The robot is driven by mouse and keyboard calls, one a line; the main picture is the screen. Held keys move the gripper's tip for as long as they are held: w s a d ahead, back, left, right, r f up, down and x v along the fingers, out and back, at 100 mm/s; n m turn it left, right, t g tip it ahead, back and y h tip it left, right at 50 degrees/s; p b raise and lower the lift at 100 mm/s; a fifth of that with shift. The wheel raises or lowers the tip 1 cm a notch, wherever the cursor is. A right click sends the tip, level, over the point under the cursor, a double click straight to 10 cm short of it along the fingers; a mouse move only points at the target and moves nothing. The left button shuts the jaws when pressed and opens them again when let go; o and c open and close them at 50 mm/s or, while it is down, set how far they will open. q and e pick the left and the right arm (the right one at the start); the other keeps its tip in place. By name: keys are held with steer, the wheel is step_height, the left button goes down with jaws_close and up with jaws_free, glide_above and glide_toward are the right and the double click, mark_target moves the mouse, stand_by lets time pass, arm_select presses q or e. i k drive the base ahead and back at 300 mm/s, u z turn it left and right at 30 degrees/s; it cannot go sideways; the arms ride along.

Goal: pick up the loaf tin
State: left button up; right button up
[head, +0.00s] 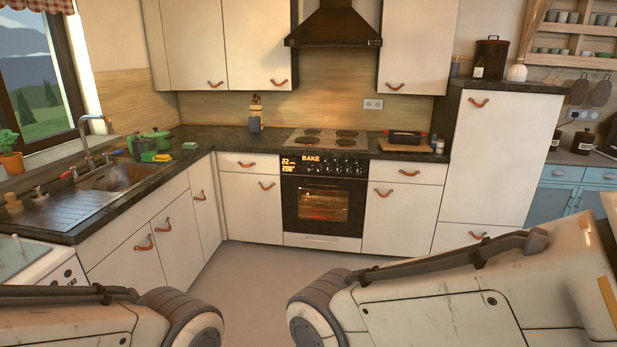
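A dark, long, low tin with a reddish edge (407,137) sits on the back counter, right of the hob; it looks like the loaf tin. It is small in the view, and I cannot tell what it holds. A light wooden board (398,148) shows beneath or in front of it. Parts of both my arms show at the bottom left and bottom right, far from the tin. Neither of my grippers is in view.
A black oven (322,205) with a lit window and a "BAKE" display stands below the hob (326,139). A tall cabinet (497,160) rises right of the tin. The middle floor (270,262) is clear.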

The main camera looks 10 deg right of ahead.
mark_target(415, 139)
steer(key=z, duration=0.4)
steer(key=i, duration=1.95)
steer(key=z, duration=0.3)
steer(key=i, duration=3.05)
